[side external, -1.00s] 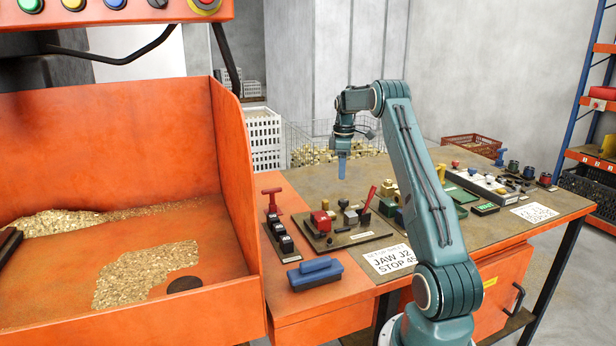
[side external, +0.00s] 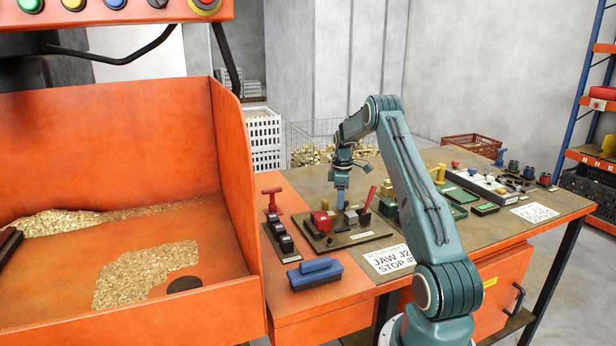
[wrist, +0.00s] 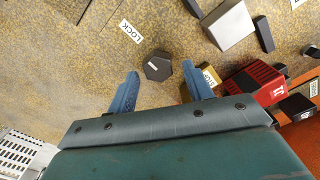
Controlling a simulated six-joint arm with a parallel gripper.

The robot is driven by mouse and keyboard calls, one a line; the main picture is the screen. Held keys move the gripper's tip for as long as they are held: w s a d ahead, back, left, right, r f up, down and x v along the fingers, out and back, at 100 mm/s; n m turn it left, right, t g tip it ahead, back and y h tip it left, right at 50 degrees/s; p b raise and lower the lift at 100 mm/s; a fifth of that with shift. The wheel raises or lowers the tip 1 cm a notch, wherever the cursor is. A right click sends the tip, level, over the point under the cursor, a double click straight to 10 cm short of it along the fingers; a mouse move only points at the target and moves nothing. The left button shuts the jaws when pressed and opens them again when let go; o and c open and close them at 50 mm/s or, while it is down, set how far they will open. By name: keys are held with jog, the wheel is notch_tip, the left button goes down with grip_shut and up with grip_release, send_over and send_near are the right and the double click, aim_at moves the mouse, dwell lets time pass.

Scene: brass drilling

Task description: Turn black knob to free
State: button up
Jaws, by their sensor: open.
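The black knob (wrist: 157,66) is a dark six-sided piece with a small white mark, seen from above in the wrist view. A white LOCK label (wrist: 130,32) lies to its upper left. My gripper (wrist: 160,88) is open, with one blue fingertip on either side just below the knob in the picture. I see no contact. In the side view my gripper (side external: 341,198) points down over the fixture plate (side external: 345,239); I cannot pick out the knob there.
A red block (wrist: 258,84), a yellow labelled piece (wrist: 206,76) and a grey block (wrist: 228,24) lie right of the knob. In the side view, a blue brush (side external: 315,273) and black switches (side external: 282,236) are nearby. An orange chip bin (side external: 235,170) stands left.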

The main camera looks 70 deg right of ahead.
jog(key=c, duration=1)
jog(key=shift+m, duration=0.5)
jog(key=m, duration=0.3)
jog(key=shift+d+r+m, duration=0.1)
jog(key=shift+d+m, duration=0.1)
jog(key=shift+m, duration=0.1)
jog(key=m, duration=0.4)
jog(key=shift+d+m, duration=0.2)
jog(key=shift+m, duration=0.1)
jog(key=m, duration=0.4)
jog(key=shift+s+d, duration=0.15)
jog(key=m, duration=0.4)
jog(key=shift+s+m, duration=0.15)
jog(key=shift+m, duration=0.25)
